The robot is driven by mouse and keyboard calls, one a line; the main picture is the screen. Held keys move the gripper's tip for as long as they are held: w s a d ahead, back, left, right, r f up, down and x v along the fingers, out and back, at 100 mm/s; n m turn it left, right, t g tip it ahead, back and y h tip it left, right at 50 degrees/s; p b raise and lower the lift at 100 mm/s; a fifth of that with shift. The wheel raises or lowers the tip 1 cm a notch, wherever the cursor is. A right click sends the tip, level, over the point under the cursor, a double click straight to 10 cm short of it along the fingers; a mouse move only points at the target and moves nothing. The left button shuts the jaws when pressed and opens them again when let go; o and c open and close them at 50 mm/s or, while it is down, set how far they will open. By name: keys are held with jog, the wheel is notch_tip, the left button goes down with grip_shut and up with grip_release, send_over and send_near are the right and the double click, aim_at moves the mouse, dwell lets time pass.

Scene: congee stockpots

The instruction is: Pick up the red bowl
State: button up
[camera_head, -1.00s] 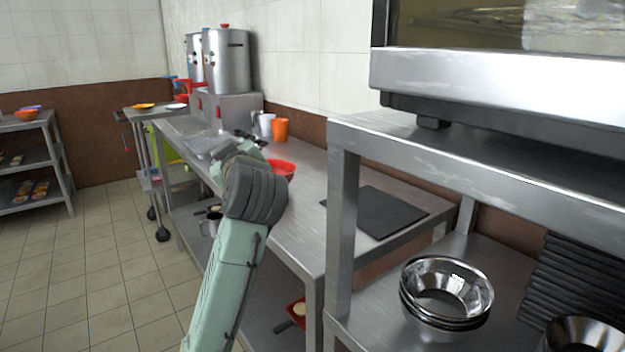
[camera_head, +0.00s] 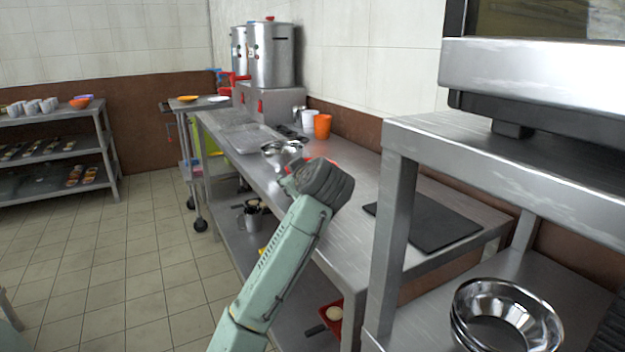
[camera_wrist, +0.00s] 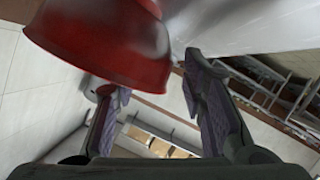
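The red bowl (camera_wrist: 95,40) looms large in the upper left of the wrist view, its rim close to the fingertips. In the head view only a thin red part of the bowl (camera_head: 326,161) shows above my wrist, on the steel counter. My gripper (camera_wrist: 163,92) is open, with its two dark fingers spread apart and the bowl's rim near the left fingertip. I cannot tell whether they touch. In the head view my arm hides most of the bowl and the fingers.
On the steel counter (camera_head: 345,215) stand metal bowls (camera_head: 283,149), an orange cup (camera_head: 322,126), a white cup (camera_head: 307,118) and a black board (camera_head: 428,222). Large stockpots (camera_head: 271,55) stand at the back. A steel shelf unit (camera_head: 398,225) rises at the right. The tiled floor at left is open.

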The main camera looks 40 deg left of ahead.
jog(key=shift+p+x, duration=0.35)
jog(key=shift+x, duration=1.55)
jog(key=shift+w+r, duration=0.1)
jog(key=shift+w, duration=0.05)
jog(key=shift+c, duration=0.5)
grip_shut()
